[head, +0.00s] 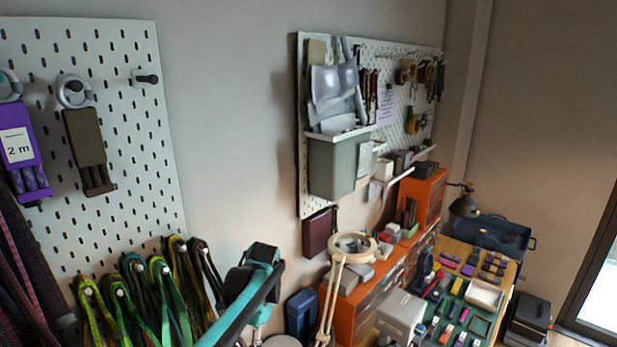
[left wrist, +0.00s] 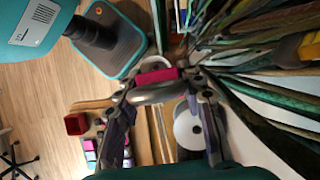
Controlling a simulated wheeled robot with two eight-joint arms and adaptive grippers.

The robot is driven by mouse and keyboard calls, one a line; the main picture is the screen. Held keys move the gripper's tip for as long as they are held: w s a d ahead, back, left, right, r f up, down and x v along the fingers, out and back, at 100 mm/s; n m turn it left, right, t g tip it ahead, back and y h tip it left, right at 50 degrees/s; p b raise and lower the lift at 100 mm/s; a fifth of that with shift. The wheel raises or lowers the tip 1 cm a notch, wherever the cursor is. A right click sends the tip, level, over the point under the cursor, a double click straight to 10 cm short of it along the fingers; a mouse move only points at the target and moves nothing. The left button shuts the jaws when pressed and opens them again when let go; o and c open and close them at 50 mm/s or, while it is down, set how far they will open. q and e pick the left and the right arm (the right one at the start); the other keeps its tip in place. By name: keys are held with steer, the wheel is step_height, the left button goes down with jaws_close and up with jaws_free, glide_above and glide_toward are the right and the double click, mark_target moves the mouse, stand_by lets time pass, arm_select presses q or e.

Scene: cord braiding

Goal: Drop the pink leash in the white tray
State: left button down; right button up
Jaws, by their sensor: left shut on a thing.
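In the left wrist view, my left gripper (left wrist: 160,82) is shut on the pink leash (left wrist: 157,76). Only a short, bright pink piece of it shows between the fingertips, with a grey metal part just below it. The rest of the leash is hidden or out of the picture. In the head view, my teal and black left arm rises at the bottom centre, and I cannot make out the fingers or the leash there. A white tray (head: 483,295) lies on the workbench at the lower right, well away from that arm. My right gripper is in neither view.
Green and yellow braided cords (head: 160,290) hang from the left pegboard (head: 110,130), close to my left arm. They also crowd the right of the left wrist view (left wrist: 265,85). A ring lamp (head: 353,245) and orange drawers (head: 375,285) stand between my arm and the workbench.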

arm_select(q)
steer(key=s+a+f+n+h+b, duration=0.1)
steer(key=s+f+n+b, duration=0.2)
steer(key=f, duration=0.8)
steer(key=s+a+f+n+g+h+b, duration=0.1)
steer(key=f+n+b, duration=0.3)
steer(key=f, duration=0.8)
steer(key=shift+s+h+b, duration=0.4)
steer(key=shift+s+b, duration=0.05)
steer(key=shift+s, duration=0.45)
steer(key=shift+r, duration=0.1)
